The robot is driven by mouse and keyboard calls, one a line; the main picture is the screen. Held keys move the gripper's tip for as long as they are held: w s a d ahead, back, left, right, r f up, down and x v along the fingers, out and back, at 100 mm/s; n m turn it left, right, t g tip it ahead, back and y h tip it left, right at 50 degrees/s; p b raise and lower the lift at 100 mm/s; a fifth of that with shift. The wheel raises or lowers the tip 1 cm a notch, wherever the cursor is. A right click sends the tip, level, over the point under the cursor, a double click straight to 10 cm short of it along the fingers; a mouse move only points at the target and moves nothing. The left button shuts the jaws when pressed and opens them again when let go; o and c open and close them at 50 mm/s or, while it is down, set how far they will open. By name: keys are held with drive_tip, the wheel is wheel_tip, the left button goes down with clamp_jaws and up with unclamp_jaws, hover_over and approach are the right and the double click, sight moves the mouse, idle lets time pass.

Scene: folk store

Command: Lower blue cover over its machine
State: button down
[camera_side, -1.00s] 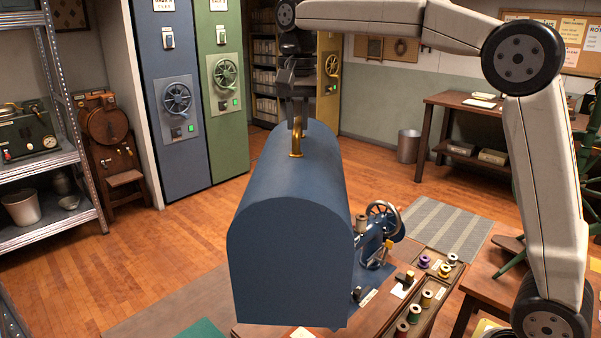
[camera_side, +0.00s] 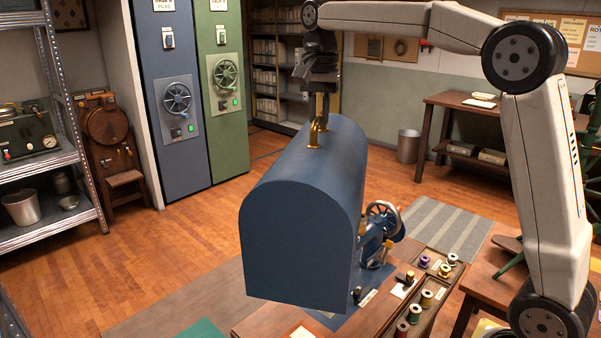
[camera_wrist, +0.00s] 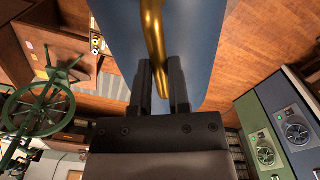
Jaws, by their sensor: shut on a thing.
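The blue cover (camera_side: 293,232) is a tall arch-topped hood, hanging upright in the side view with a brass handle (camera_side: 314,136) on top. My gripper (camera_side: 316,112) is shut on that handle from above. In the wrist view the fingers (camera_wrist: 160,85) close around the brass handle (camera_wrist: 153,30), with the blue cover (camera_wrist: 200,40) behind it. The blue machine (camera_side: 372,240), with a grey handwheel (camera_side: 383,217), stands on the wooden table just right of and behind the cover. Part of the machine is hidden by the cover, and I cannot see the cover's underside.
A tray of colored thread spools (camera_side: 427,299) sits right of the machine, with a small block holding a spool (camera_side: 404,283) nearby. Metal shelves (camera_side: 40,200) stand at the left. A wooden desk (camera_side: 480,130) and a bin (camera_side: 408,146) are behind. Floor at left is open.

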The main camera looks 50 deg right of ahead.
sight(362, 140)
drive_tip(key=shift+d+r+m, duration=0.15)
drive_tip(key=shift+d+m, duration=0.55)
drive_tip(key=shift+d, duration=1.1)
drive_tip(key=shift+s+d+m, duration=0.1)
drive_tip(key=shift+d+m, duration=0.65)
drive_tip(key=shift+d, duration=1.25)
drive_tip(key=shift+s+d+m, duration=0.1)
drive_tip(key=shift+d+m, duration=0.6)
drive_tip(key=shift+d, duration=1.25)
drive_tip(key=shift+s+d+m, duration=0.1)
drive_tip(key=shift+d+m, duration=0.65)
drive_tip(key=shift+d, duration=1.25)
drive_tip(key=shift+f, duration=4)
